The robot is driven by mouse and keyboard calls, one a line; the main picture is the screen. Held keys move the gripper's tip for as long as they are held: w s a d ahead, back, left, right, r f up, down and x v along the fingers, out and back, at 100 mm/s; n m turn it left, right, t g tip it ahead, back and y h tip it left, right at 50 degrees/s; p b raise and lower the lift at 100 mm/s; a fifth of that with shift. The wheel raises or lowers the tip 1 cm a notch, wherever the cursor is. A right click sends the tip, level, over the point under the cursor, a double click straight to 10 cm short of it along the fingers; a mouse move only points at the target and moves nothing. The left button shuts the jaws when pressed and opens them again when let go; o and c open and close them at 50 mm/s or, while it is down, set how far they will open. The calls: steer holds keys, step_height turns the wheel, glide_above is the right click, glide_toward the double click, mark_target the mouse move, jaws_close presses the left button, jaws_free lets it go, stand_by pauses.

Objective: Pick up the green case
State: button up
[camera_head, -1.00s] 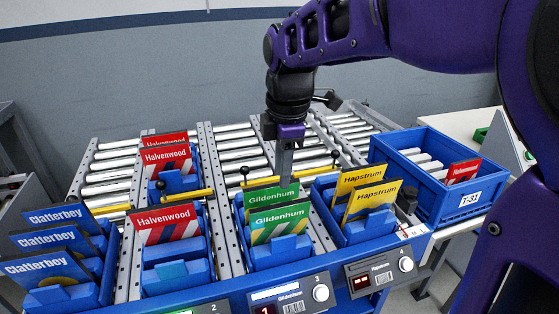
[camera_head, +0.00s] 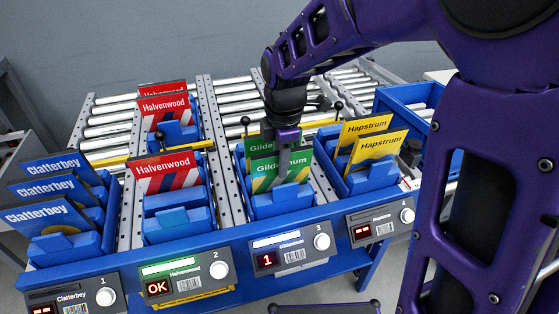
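Two green cases labelled Gildenhum stand tilted one behind the other in the third blue bin (camera_head: 283,200). The front green case (camera_head: 262,175) shows its label partly covered by my gripper. The rear green case (camera_head: 253,146) shows only its upper left part. My gripper (camera_head: 284,172) points down at the front green case, its finger overlapping the middle of the label. Only one finger outline shows, so its opening and any contact are unclear.
Red Halvenwood cases (camera_head: 166,172) and blue Clatterbey cases (camera_head: 48,217) stand to the left. Yellow Hapstrum cases (camera_head: 377,149) stand close on the right. A blue crate (camera_head: 402,97) is at the back right. Bin 3's display (camera_head: 267,260) reads 1; bin 2's reads OK.

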step_height(320, 180, down, 4)
steer(key=shift+w+r+b, duration=0.1)
steer(key=shift+w+b, duration=0.05)
steer(key=shift+b, duration=0.2)
jaws_close()
